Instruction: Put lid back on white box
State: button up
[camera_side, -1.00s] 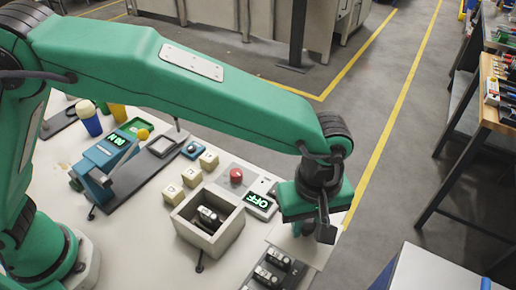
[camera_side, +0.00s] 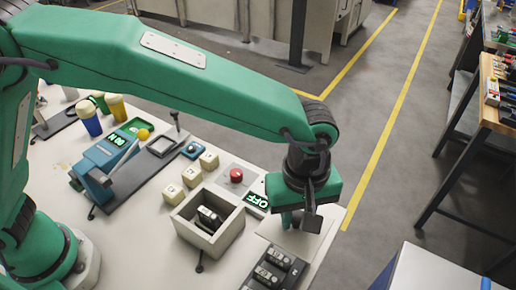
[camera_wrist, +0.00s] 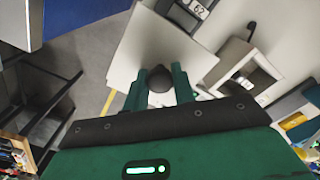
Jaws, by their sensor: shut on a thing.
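The white box (camera_side: 190,232) stands open on the table, with a dark labelled block (camera_side: 208,215) inside. It also shows at the right of the wrist view (camera_wrist: 238,50). The lid is a flat white square plate, right of the box in the side view (camera_side: 272,237) and at the upper middle of the wrist view (camera_wrist: 150,40). My gripper (camera_side: 291,220) points down over the lid. In the wrist view its fingers (camera_wrist: 160,85) are shut on the lid's dark round knob (camera_wrist: 160,76). I cannot tell whether the lid is clear of the table.
Dark labelled blocks (camera_side: 270,272) lie in front of the lid. Behind the box are a red button (camera_side: 236,174), a green OFF display (camera_side: 257,200) and cream blocks (camera_side: 191,177). A blue device (camera_side: 100,165) stands at the left. The floor lies beyond the table's right edge.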

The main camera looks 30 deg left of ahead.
jog(key=s+a+r, duration=0.1)
jog(key=s+a, duration=0.1)
jog(key=a, duration=0.7)
jog(key=s+a+r, duration=0.2)
jog(key=a, duration=0.7)
jog(key=shift+a+r, duration=0.2)
jog(key=shift+r, duration=0.1)
jog(key=shift+f, duration=0.15)
jog(key=shift+f, duration=3.25)
jog(key=shift+f, duration=0.5)
jog(key=o, duration=1.6)
jog(key=shift+c, duration=0.2)
